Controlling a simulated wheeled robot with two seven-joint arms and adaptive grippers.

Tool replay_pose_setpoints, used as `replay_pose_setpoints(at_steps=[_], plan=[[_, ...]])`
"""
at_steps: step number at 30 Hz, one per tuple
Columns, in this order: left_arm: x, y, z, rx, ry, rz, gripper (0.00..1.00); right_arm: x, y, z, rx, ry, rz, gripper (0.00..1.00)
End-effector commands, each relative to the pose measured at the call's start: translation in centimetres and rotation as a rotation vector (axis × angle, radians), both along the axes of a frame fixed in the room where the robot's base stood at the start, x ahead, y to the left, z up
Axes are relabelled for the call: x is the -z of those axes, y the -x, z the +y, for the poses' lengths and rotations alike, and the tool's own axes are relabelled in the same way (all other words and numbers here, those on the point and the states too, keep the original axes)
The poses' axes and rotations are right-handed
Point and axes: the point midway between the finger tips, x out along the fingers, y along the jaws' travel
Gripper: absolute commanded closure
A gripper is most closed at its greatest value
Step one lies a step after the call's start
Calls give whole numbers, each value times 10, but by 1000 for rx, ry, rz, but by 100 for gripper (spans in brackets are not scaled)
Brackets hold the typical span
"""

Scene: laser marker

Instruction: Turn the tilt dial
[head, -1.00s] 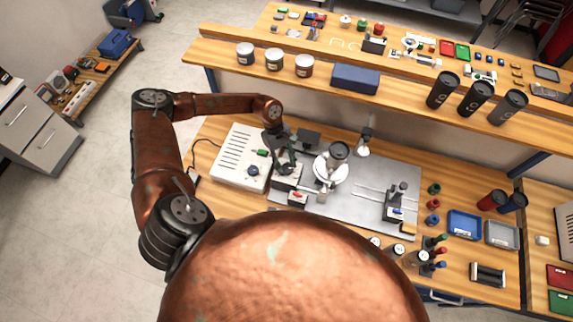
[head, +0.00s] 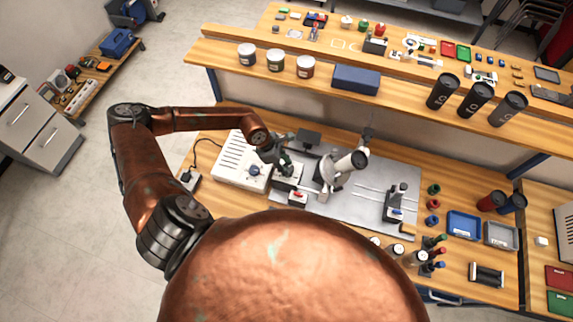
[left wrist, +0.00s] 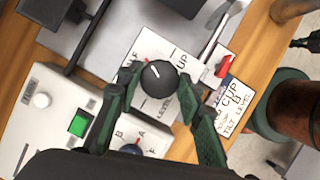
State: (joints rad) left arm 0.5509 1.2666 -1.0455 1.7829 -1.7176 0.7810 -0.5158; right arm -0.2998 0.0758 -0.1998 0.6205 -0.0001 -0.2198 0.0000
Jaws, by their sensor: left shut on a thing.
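The tilt dial (left wrist: 158,78) is a round black knob with a white pointer mark, on a white panel lettered UP and LEVEL in the left wrist view. My left gripper (left wrist: 158,76) has its green and black fingers on either side of the knob and is shut on it. In the head view my left gripper (head: 284,168) is over the small control block, and the dial is hidden there. The white cup-like part (head: 347,163) on the grey plate leans to the right. My right gripper is not in view.
A white control box (head: 241,160) with a blue knob and green button stands left of my gripper. A red switch (left wrist: 224,67) is beside the dial panel. A stand (head: 396,203) is on the plate's right. A shelf with tins and dark cups runs behind.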

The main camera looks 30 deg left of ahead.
Motion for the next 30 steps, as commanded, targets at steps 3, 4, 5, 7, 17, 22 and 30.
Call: replay_pose_setpoints(at_steps=[3, 4, 5, 7, 17, 22, 30], plan=[[0, 2, -1, -109, 0, 0, 90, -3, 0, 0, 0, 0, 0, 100], [0, 2, -1, -137, 0, -1, 90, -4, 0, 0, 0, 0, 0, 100], [-1, 1, -1, -166, 0, -1, 90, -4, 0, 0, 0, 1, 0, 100], [0, 2, -1, -231, 0, -1, 90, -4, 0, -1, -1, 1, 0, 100], [2, 2, -3, -546, 1, -1, 90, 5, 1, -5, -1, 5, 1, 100], [3, 3, -4, -709, 2, -1, 90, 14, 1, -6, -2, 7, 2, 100], [3, 2, -6, -968, 3, 0, 90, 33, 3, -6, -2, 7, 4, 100]])
